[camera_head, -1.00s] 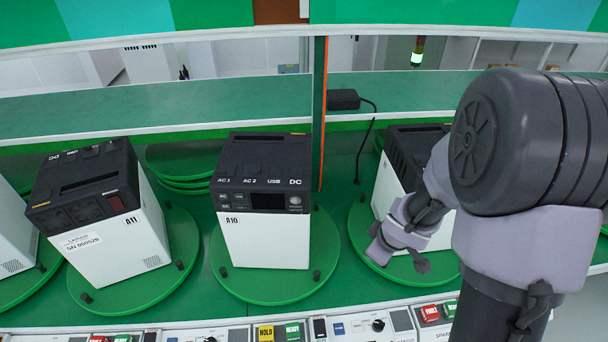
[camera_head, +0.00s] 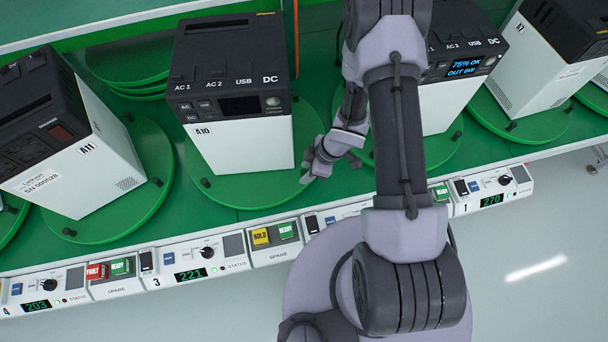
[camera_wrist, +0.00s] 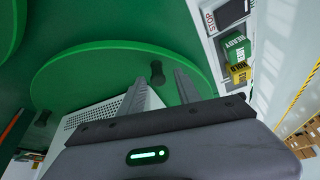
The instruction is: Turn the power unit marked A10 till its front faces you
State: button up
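The power unit marked A10 (camera_head: 240,145) is a white box with a black top. It stands upright on a round green turntable (camera_head: 225,190). Its labelled panel with a dark display and its A10 mark face the head camera, slightly angled. My gripper (camera_head: 310,175) is low at the turntable's front right edge, beside the unit. In the wrist view, my gripper's (camera_wrist: 160,88) two fingers are apart with nothing clamped. A black peg (camera_wrist: 157,72) on the turntable (camera_wrist: 100,70) shows between and beyond them. A vented white unit side (camera_wrist: 85,121) is partly hidden by the gripper.
Unit A11 (camera_head: 85,155) stands on its own turntable at the left. Another unit (camera_head: 445,100) with a lit display is at the right, partly behind my arm. A control strip with HOLD and READY buttons (camera_head: 275,234) runs along the bench front.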

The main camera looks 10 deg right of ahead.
jog(key=shift+x, duration=1.15)
jog(key=shift+w, duration=0.1)
jog(key=shift+c, duration=0.4)
grip_shut()
